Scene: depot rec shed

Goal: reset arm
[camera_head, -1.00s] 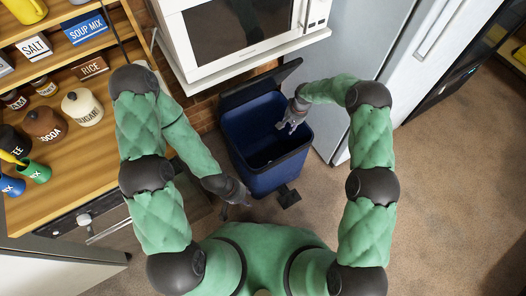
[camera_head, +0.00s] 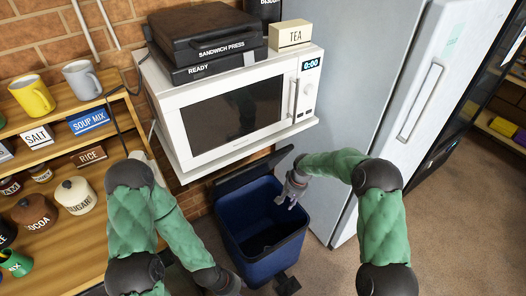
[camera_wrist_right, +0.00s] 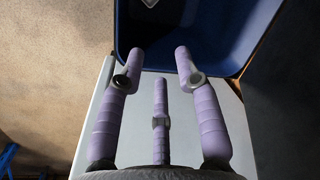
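My right arm reaches in from the right in the head view, with its right gripper (camera_head: 291,198) over the right rim of the open blue bin (camera_head: 262,222). In the right wrist view the right gripper (camera_wrist_right: 160,68) has its purple fingers spread apart with nothing between them, and the blue bin (camera_wrist_right: 190,20) lies beyond the fingertips. A small pale thing shows inside the bin at the top of that view; I cannot tell what it is. My left arm hangs at the lower left, its hand (camera_head: 222,284) cut by the bottom edge, fingers out of sight.
A white microwave (camera_head: 232,120) on a shelf stands behind the bin, with a black sandwich press (camera_head: 205,35) and a tea box (camera_head: 290,36) on top. A grey fridge (camera_head: 340,90) is at right. Wooden shelves (camera_head: 125,148) with mugs and jars fill the left.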

